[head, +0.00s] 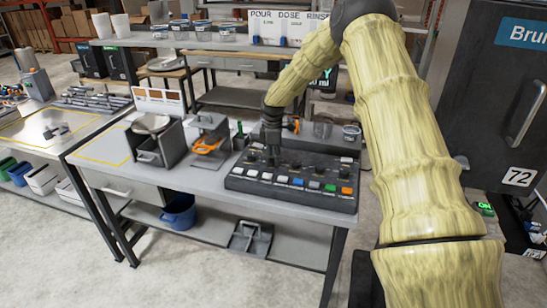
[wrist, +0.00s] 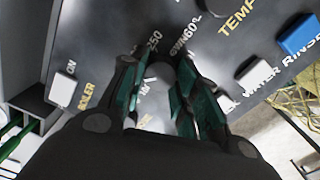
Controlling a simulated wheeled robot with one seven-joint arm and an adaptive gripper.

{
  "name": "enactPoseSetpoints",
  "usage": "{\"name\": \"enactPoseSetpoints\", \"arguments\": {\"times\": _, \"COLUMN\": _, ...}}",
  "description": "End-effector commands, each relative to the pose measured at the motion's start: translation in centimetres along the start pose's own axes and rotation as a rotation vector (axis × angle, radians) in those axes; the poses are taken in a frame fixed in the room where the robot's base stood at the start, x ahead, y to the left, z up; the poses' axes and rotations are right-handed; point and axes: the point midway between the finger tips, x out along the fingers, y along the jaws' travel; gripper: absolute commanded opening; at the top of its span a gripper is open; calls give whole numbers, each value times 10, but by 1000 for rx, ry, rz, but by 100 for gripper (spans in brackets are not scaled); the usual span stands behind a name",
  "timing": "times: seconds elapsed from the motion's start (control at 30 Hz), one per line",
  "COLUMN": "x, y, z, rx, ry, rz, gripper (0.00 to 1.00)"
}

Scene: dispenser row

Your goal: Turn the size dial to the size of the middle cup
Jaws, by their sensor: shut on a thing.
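A dark sloped control panel (head: 290,200) stands on the grey bench. My gripper (head: 272,158) reaches down onto its left part. In the wrist view my gripper (wrist: 158,75) has its green-padded fingers on either side of a round grey dial (wrist: 155,100), closed on it. The dial is partly hidden by the fingers, and its pointer cannot be made out. The marking "250" shows beside the left fingertip. Two pale cups (head: 102,26) and (head: 121,26) stand on the far shelf at the left. I cannot tell which cup is the middle one.
A row of white, blue, green and orange buttons runs along the panel's front. In the wrist view a blue button (wrist: 298,36) and a white button (wrist: 252,72) lie to the right. A device with an orange handle (head: 208,146) stands left of the panel.

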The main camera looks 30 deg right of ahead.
Motion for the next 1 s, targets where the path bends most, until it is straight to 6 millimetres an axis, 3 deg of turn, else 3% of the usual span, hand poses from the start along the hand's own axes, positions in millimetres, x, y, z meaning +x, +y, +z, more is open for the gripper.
{"name": "enactPoseSetpoints", "arguments": {"times": 0.37, "x": -1, "y": 2, "z": 1, "rx": -3, "ry": 0, "rz": 3, "gripper": 7}}
{"name": "enactPoseSetpoints", "arguments": {"times": 0.4, "x": -1, "y": 2, "z": 1, "rx": -3, "ry": 0, "rz": 4, "gripper": 34}}
{"name": "enactPoseSetpoints", "arguments": {"times": 0.5, "x": -1, "y": 1, "z": 0, "rx": -3, "ry": 0, "rz": 3, "gripper": 52}}
{"name": "enactPoseSetpoints", "arguments": {"times": 0.83, "x": -1, "y": 1, "z": -1, "rx": -3, "ry": 0, "rz": 1, "gripper": 53}}
{"name": "enactPoseSetpoints", "arguments": {"times": 1.0, "x": -14, "y": 1, "z": -1, "rx": -3, "ry": 2, "rz": 4, "gripper": 53}}
